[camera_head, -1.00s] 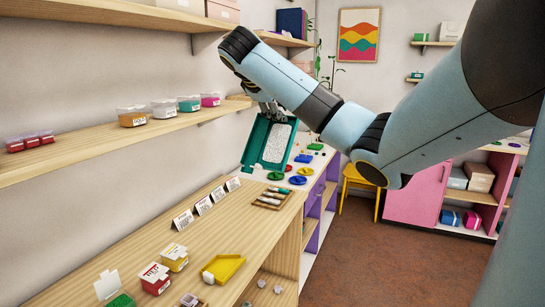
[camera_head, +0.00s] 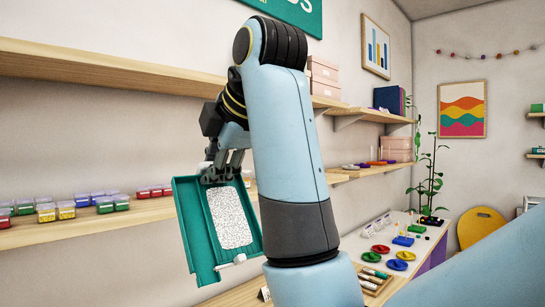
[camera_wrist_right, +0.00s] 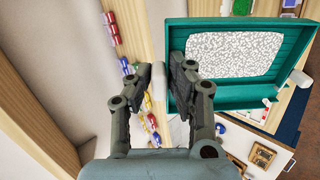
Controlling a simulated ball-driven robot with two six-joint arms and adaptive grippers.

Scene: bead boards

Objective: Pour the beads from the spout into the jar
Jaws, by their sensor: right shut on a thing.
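A teal tray (camera_head: 190,225) with raised walls holds a patch of white beads (camera_head: 232,216). It hangs tilted in front of the wall shelf, with a small white piece, perhaps the spout (camera_head: 238,260), at its lower edge. My right gripper (camera_head: 221,178) is shut on the tray's upper edge. In the right wrist view the tray (camera_wrist_right: 290,95) and beads (camera_wrist_right: 235,54) lie to the right of the fingers (camera_wrist_right: 160,78), and the exact grip is hard to see. I cannot make out a jar. My left gripper is not in view.
A long wooden shelf (camera_head: 150,210) with several small coloured boxes (camera_head: 66,210) runs along the wall behind the tray. A table (camera_head: 430,232) with coloured dishes stands to the right, with a yellow chair (camera_head: 481,224) beyond. An upper shelf (camera_head: 100,70) is close to my arm.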

